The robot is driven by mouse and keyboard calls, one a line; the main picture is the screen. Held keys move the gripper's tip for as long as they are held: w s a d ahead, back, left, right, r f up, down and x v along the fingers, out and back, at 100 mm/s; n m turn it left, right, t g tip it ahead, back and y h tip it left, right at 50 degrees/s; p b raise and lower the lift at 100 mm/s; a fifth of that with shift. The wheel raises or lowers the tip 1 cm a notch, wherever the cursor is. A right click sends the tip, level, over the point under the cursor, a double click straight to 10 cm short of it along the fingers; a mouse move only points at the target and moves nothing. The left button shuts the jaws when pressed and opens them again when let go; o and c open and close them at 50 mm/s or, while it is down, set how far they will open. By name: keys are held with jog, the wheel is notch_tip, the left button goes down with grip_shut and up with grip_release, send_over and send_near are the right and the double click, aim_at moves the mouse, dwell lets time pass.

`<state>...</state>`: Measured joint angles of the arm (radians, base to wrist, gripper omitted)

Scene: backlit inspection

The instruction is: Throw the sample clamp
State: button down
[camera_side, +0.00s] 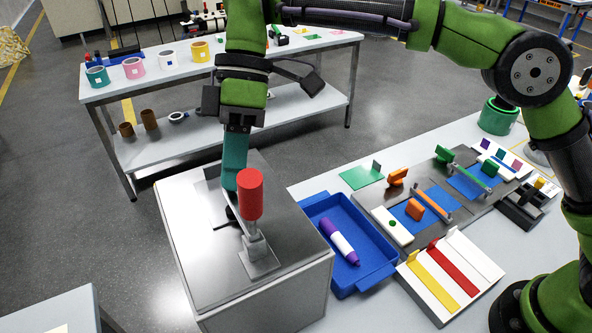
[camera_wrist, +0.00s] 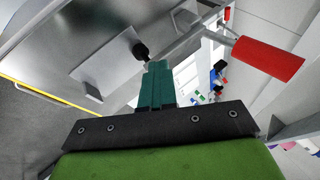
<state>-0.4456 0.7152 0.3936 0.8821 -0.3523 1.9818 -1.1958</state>
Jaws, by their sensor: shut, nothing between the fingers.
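The sample clamp has a red handle (camera_side: 250,194) standing upright above a grey metal base (camera_side: 259,256) on top of a pale cabinet (camera_side: 190,275). In the wrist view the red handle (camera_wrist: 268,58) is at the right, and a metal bar runs left to a black tip (camera_wrist: 141,50). My gripper (camera_side: 230,188) has teal fingers pointing down, just left of and partly behind the handle. In the wrist view my gripper (camera_wrist: 156,68) is shut and empty, close to the black tip. I cannot tell whether they touch.
A blue tray (camera_side: 375,268) with a purple marker (camera_side: 340,242) lies right of the cabinet. A workbench (camera_side: 455,310) with coloured fixtures is farther right. A plate (camera_wrist: 105,58) lies under the black tip.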

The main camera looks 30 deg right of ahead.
jog(key=shift+w+f, duration=0.1)
jog(key=shift+f, duration=0.4)
jog(key=v, duration=0.8)
jog(key=shift+a+r, duration=0.15)
jog(key=shift+r, duration=0.1)
jog(key=f+m, duration=0.1)
jog(key=w+d+f+m+t+h, duration=0.1)
jog(key=f, duration=0.1)
jog(key=f+m, duration=0.1)
jog(key=shift+w+d+f+t+h, duration=0.15)
jog(key=shift+w+f+t+h, duration=0.15)
jog(key=shift+w+f, duration=0.05)
jog(key=s+d+f+m+t, duration=0.1)
jog(key=s+d+m+t, duration=0.2)
jog(key=d, duration=0.7)
jog(key=s+d+f+m+t, duration=0.1)
jog(key=s+d+m+t, duration=0.2)
jog(key=s+d+m, duration=0.4)
jog(key=s+d+f+m+t, duration=0.1)
jog(key=s+d+m+t, duration=0.3)
jog(key=d, duration=1)
jog(key=shift+s+f+m+h, duration=0.25)
jog(key=shift+s+m+h, duration=0.15)
jog(key=shift+s+m, duration=0.7)
